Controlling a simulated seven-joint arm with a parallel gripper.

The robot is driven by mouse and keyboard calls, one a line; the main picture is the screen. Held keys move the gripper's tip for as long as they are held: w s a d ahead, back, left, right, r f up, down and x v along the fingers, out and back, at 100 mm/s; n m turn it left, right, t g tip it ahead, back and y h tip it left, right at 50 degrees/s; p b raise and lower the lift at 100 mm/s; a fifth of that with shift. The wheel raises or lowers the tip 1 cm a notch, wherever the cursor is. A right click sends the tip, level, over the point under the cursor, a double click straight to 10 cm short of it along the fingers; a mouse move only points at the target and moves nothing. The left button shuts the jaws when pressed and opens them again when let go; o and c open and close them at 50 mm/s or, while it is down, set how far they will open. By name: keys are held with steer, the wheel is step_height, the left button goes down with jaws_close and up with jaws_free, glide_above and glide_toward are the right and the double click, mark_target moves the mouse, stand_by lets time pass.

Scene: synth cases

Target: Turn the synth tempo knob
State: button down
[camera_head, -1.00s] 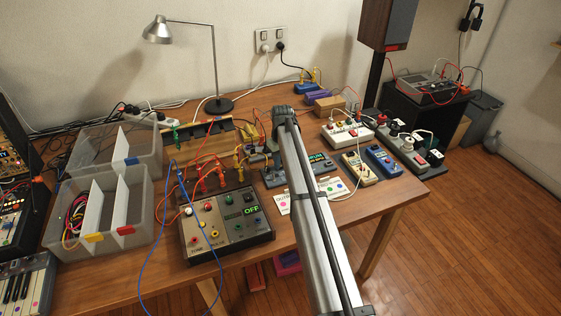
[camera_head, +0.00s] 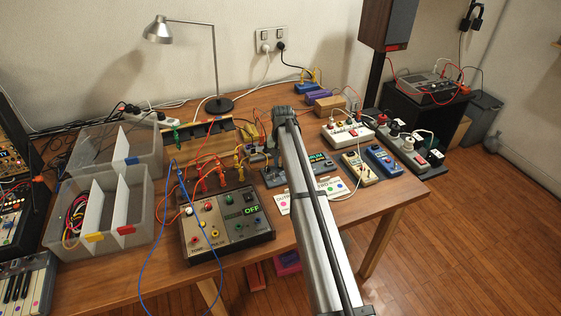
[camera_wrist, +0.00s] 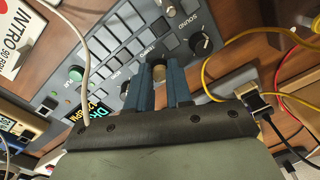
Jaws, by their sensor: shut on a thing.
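The synth (camera_wrist: 125,35) is a blue-grey panel with buttons, a green PLAY button, a lit display (camera_wrist: 97,110) and a black SOUND knob (camera_wrist: 201,43). In the head view the synth (camera_head: 275,179) lies behind my arm, which hides part of it. The tempo knob (camera_wrist: 158,72) is a small brownish knob between my fingers. My gripper (camera_wrist: 160,80) has its two blue fingers closed on its sides. The fingers cover part of the panel around it, and the knob's pointer cannot be made out. In the head view my arm hides most of the gripper.
A patch box (camera_head: 228,228) with an OFF display and cables stands left of my arm. Grey bins (camera_head: 140,215) are further left. A white cable (camera_wrist: 88,60) crosses the synth, and yellow cables (camera_wrist: 205,75) run beside my gripper.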

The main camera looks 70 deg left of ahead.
stand_by(0.4)
steer(key=c, duration=1)
jaws_free()
steer(key=shift+r, duration=0.1)
steer(key=r, duration=1.3)
steer(key=shift+w+d+r, duration=0.1)
steer(key=shift+w+r, duration=0.1)
steer(key=shift+r, duration=0.1)
steer(key=shift+w, duration=0.1)
